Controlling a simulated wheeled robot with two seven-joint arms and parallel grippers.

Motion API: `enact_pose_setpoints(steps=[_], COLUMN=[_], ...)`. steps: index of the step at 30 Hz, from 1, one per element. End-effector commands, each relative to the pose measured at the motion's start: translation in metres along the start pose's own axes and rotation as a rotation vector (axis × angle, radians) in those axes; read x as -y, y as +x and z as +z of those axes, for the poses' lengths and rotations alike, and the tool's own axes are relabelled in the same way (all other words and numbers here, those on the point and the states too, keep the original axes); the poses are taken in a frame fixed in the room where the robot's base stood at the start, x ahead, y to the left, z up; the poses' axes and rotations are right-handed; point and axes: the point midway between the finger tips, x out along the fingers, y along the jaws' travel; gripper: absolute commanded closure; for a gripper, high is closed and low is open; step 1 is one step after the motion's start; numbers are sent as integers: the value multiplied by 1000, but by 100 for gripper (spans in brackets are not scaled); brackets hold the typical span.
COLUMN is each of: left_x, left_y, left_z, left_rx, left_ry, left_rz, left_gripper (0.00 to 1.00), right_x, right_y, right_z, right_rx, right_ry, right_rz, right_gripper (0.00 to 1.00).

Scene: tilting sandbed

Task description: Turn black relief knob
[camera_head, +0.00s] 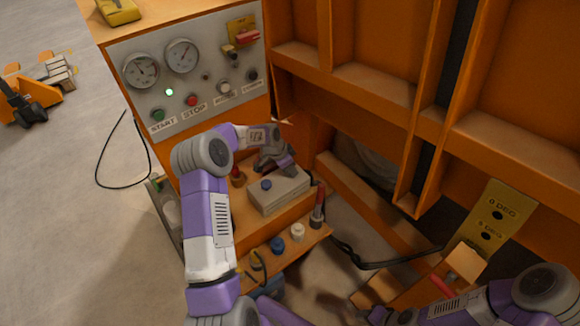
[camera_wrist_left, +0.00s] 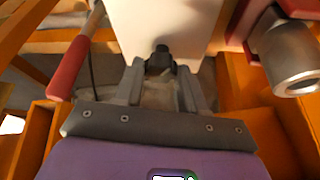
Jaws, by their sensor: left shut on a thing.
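The black relief knob (camera_wrist_left: 159,60) sticks out of a pale valve block (camera_wrist_left: 165,22) in the left wrist view. My left gripper (camera_wrist_left: 158,88) has one finger on each side of it and is shut on it. In the head view my left gripper (camera_head: 288,170) reaches down at the far right end of the grey valve block (camera_head: 285,195). The knob is hidden there behind the gripper and block.
A red-handled lever (camera_head: 318,203) stands close to the block's right end. A blue knob (camera_head: 266,185) sits on the block, with a blue cap (camera_head: 277,245) and a white cap (camera_head: 298,232) in front. A gauge panel (camera_head: 218,78) rises behind; orange bed ribs are at right.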

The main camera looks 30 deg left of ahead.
Motion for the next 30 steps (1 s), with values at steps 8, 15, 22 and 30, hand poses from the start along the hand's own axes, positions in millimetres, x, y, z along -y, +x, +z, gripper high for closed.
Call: enact_pose_setpoints(steps=[8, 15, 22, 30], left_x=[-1, 0, 0, 1], left_y=[1, 1, 0, -30], left_z=[2, 2, 1, 0], left_rx=[4, 3, 2, 1], left_ry=[1, 1, 1, 0], left_rz=[3, 3, 1, -3], left_gripper=[90, 36, 36, 36], right_x=[0, 0, 0, 3], right_y=[0, 0, 0, -8], right_z=[0, 0, 0, 0], right_rx=[0, 0, 0, 0], right_ry=[0, 0, 0, 0], right_rz=[0, 0, 0, 0], right_gripper=[51, 51, 51, 51])
